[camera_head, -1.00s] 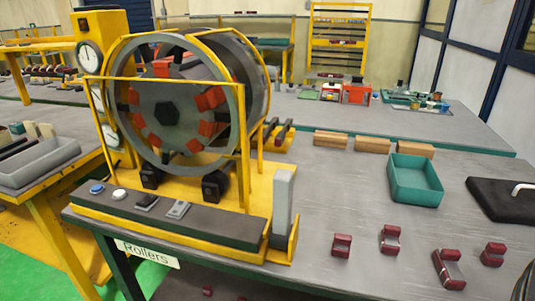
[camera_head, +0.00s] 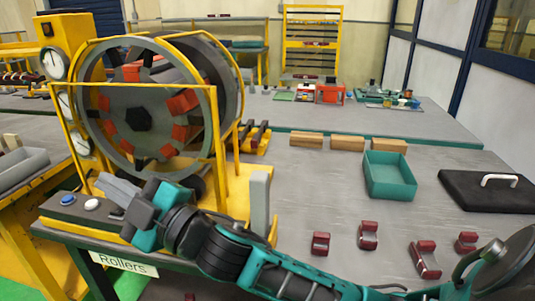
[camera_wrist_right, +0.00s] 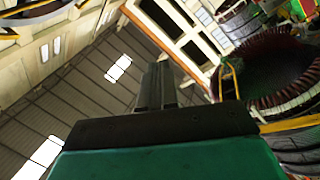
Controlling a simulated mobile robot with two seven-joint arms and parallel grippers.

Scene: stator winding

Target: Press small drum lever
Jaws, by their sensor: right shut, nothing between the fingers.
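A large drum machine (camera_head: 140,110) stands in a yellow frame at the left of the table, with a ring of orange blocks inside. On the dark control panel (camera_head: 72,213) at its front are a blue button (camera_head: 68,199), a white button (camera_head: 91,204) and a small lever or switch (camera_head: 115,212), partly covered by my right gripper. A second, grey switch is hidden behind my arm. My right gripper (camera_head: 107,183) is shut and empty, over the panel near the drum's base. Its closed fingers (camera_wrist_right: 157,84) also show in the right wrist view. I cannot tell whether they touch anything.
My right arm crosses the table's front. Several dark red clamp-shaped parts (camera_head: 368,235) lie at the right front. A teal tray (camera_head: 389,190), wooden blocks (camera_head: 347,143) and a black lid with a white handle (camera_head: 487,205) lie further back. A grey upright post (camera_head: 260,200) stands beside the panel.

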